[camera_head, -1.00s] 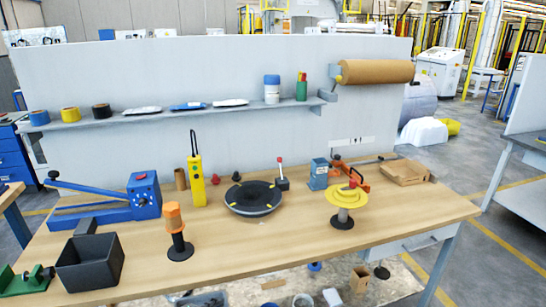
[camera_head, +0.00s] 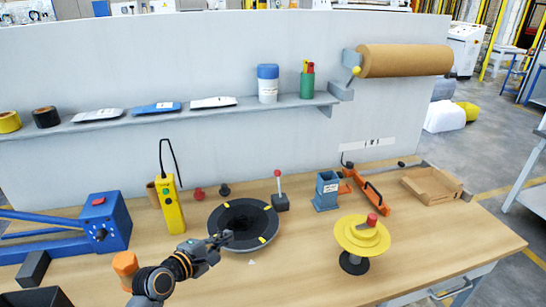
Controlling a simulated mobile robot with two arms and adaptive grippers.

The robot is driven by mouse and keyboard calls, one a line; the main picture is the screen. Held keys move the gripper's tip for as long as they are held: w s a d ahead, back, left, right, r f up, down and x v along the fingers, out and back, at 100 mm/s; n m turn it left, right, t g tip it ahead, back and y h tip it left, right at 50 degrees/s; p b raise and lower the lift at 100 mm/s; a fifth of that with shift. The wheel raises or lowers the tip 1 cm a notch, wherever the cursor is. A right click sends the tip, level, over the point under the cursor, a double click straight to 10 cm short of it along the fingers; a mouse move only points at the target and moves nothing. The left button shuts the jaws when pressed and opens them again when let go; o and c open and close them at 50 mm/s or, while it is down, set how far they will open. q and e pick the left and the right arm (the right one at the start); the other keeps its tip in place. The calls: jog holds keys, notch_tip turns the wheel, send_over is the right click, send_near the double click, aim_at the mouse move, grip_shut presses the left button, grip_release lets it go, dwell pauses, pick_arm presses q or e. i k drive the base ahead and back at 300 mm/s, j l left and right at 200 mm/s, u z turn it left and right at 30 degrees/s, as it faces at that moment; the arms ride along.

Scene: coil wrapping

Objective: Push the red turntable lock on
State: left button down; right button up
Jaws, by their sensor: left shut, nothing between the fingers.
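The black turntable (camera_head: 272,232) with yellow marks lies flat on the workbench at the middle. Just behind its right side stands a small black block with a thin lever and a red ball on top, which looks like the turntable lock (camera_head: 278,174). The lever is nearly upright. My left gripper (camera_head: 226,237) reaches in from the bottom left and is shut and empty. Its tips are in front of the left part of the turntable, left of and nearer than the red lever. Whether the tips touch the turntable cannot be told. My right gripper is out of view.
A yellow handheld controller (camera_head: 172,208) stands left of the turntable, with a small red knob (camera_head: 199,194) behind. The bench (camera_head: 290,275) in front of the turntable is mostly clear.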

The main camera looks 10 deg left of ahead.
aim_at(278, 173)
jog(key=i, duration=0.9)
